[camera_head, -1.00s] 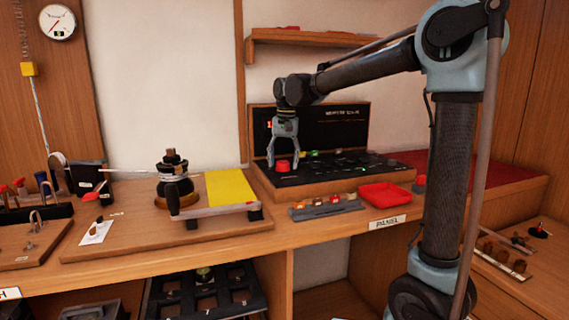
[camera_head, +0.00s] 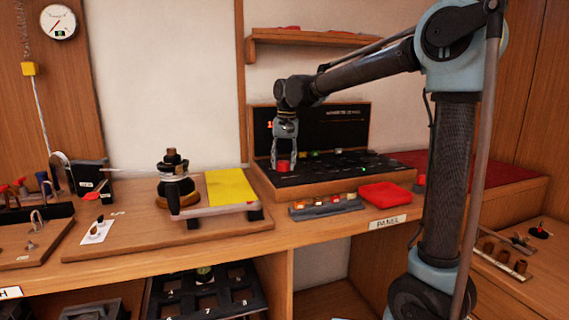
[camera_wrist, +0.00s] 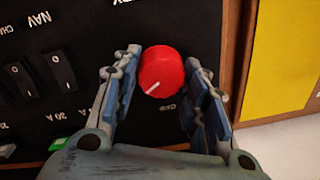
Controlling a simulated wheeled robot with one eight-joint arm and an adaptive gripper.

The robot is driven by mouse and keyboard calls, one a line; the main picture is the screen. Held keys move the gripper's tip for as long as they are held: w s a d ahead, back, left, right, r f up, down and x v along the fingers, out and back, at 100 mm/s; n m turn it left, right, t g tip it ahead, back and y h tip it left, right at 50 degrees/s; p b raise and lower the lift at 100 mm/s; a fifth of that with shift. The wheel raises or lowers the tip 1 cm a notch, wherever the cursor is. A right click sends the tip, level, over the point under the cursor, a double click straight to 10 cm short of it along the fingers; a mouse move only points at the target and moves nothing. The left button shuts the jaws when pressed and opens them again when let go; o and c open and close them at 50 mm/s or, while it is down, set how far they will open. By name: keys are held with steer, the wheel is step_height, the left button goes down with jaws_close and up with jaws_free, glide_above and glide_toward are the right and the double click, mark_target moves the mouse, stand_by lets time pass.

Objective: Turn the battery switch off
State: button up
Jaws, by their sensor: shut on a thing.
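The battery switch (camera_wrist: 162,68) is a round red knob with a white pointer line on the black panel. In the wrist view the line runs toward the lower left. My gripper (camera_wrist: 162,80) has its two fingers on either side of the knob, shut on it. In the head view my gripper (camera_head: 284,158) points straight down over the left end of the panel (camera_head: 320,183), and the red knob (camera_head: 283,165) shows between the fingertips. Part of the label under the knob is readable in the wrist view; the rest is hidden.
Black rocker switches (camera_wrist: 60,68) and a green light (camera_wrist: 58,144) sit left of the knob in the wrist view. A red tray (camera_head: 385,195) and a grey fuse strip (camera_head: 326,208) lie in front of the panel. A winch (camera_head: 174,185) and yellow sheet (camera_head: 231,187) stand to the left.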

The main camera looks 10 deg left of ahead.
mark_target(285, 161)
steer(key=n, duration=0.5)
steer(key=shift+n, duration=0.3)
steer(key=n, duration=0.5)
steer(key=shift+n, duration=0.3)
stand_by(0.3)
steer(key=o, duration=1.1)
steer(key=shift+c, duration=0.2)
step_height(285, 161, up, 12)
steer(key=shift+w+g, duration=0.3)
steer(key=shift+w, duration=0.15)
steer(key=shift+d, duration=0.1)
